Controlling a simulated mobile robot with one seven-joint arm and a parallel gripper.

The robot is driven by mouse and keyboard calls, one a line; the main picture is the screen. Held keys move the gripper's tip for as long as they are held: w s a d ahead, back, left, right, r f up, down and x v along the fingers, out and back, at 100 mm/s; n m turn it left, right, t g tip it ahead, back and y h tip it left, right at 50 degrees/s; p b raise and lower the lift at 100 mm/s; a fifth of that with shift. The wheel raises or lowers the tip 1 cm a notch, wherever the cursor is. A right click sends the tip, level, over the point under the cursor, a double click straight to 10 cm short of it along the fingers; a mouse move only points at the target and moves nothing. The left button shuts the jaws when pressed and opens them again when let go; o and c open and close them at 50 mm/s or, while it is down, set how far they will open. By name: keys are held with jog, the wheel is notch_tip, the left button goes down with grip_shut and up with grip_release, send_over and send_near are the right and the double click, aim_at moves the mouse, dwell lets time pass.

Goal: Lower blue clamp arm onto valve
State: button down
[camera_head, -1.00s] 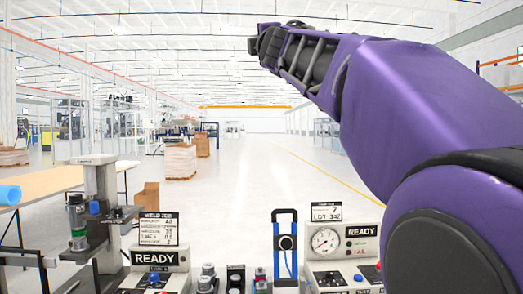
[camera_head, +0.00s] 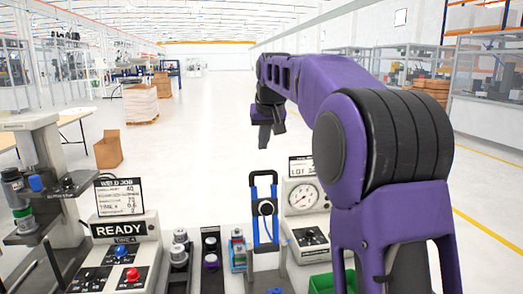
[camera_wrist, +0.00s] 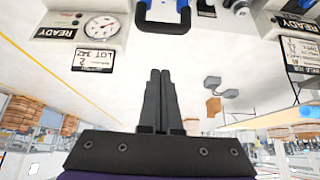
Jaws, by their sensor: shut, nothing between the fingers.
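The blue clamp arm (camera_head: 275,215) stands upright as a frame with a black crossbar on top, in the lower middle of the head view. In the upside-down wrist view, the closed fingers (camera_wrist: 160,75) point toward the clamp's dark crossbar and blue sides (camera_wrist: 178,6), with a gap between. The clamp's base is partly hidden.
A gauge box (camera_head: 305,222) stands close right of the clamp. Small fittings (camera_head: 210,242) and a READY weld panel (camera_head: 120,240) are to its left, with a press stand (camera_head: 45,160) farther left. A green bin (camera_head: 322,283) is at lower right. Open floor lies behind.

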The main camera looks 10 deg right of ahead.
jog(key=shift+w+f, duration=0.2)
jog(key=shift+f, duration=1)
jog(key=shift+w+f, duration=0.15)
jog(key=shift+f, duration=1.05)
jog(key=shift+w+f, duration=0.2)
jog(key=shift+f, duration=1)
jog(key=shift+f, duration=0.1)
